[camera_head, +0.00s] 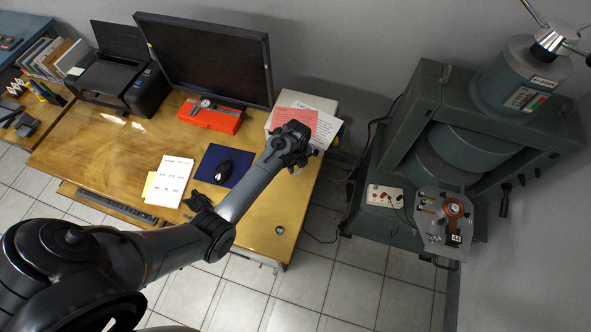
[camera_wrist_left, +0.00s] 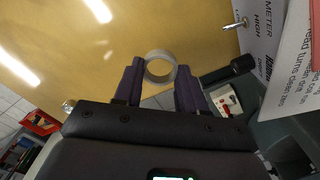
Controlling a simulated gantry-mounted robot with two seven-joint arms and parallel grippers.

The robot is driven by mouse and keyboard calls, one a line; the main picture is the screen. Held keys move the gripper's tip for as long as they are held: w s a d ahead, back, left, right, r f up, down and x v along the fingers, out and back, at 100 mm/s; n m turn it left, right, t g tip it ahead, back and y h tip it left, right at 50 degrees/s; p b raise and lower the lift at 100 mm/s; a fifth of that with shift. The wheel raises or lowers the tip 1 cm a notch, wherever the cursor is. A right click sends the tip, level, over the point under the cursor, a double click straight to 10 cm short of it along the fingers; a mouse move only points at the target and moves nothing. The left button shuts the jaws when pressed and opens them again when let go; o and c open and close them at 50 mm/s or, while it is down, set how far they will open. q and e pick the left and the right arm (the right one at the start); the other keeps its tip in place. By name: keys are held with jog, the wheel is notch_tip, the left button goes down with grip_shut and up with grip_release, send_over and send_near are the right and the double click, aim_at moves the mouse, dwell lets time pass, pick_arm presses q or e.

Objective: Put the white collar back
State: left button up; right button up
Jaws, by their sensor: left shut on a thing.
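The white collar (camera_wrist_left: 160,67) is a pale ring in the left wrist view. My left gripper (camera_wrist_left: 159,82) is shut on it, with one dark finger on each side and the ring's hole facing the camera. In the head view my left gripper (camera_head: 303,160) is above the right end of the desk, and I cannot make out the collar there. The green magnet frame (camera_head: 408,120) stands to the right. A metal plate (camera_head: 433,238) at its front carries an orange-copper ring (camera_head: 453,208) with a pale centre. My right gripper is not in view.
More papers (camera_head: 302,122) lie near my gripper. A white box with red knobs (camera_head: 384,196) sits by the magnet. Tiled floor separates desk and magnet.

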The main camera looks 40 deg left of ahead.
pick_arm(q)
jog(key=shift+a+f+b, duration=0.1)
jog(key=shift+f+b, duration=0.3)
jog(key=shift+f, duration=1.65)
jog(key=shift+f, duration=0.1)
jog(key=o, duration=1)
notch_tip(320, 180, up, 12)
jog(key=p, duration=0.2)
jog(key=s+d+r+n+t, duration=0.1)
jog(key=s+d+r+n, duration=0.1)
jog(key=s+n, duration=0.4)
jog(key=s+d+r+n+t, duration=0.1)
jog(key=s+d+r+n, duration=0.2)
jog(key=s, duration=0.7)
jog(key=s+d+r+n+t, duration=0.1)
jog(key=s+d+r+n, duration=0.2)
jog(key=s+d+n, duration=0.3)
jog(key=s+n, duration=0.2)
jog(key=n, duration=0.2)
jog(key=shift+s+t, duration=0.3)
jog(key=shift+s, duration=0.05)
jog(key=shift+r, duration=0.2)
